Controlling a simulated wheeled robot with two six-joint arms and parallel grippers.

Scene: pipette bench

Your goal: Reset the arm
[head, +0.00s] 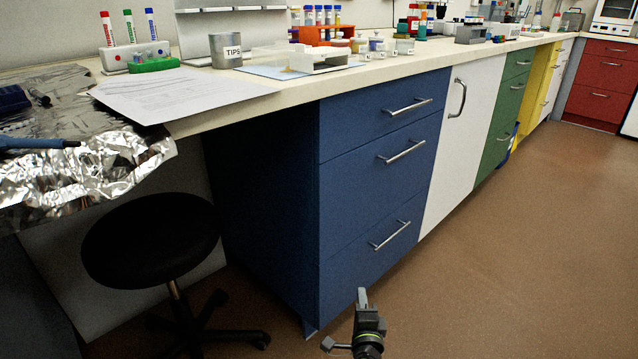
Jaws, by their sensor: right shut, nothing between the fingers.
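My right gripper (362,298) shows at the bottom of the head view, right of centre. It is shut and empty, in front of the blue drawer cabinet (380,190) and over the brown floor. It appears apart from the cabinet and its handles. My left gripper is not in view.
A long bench (300,88) carries a tips cup (226,50), a marker holder (118,56), papers (170,92) and several racks. Crumpled foil (110,165) covers its left end. A black stool (150,240) stands below. The brown floor (520,250) at right is clear.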

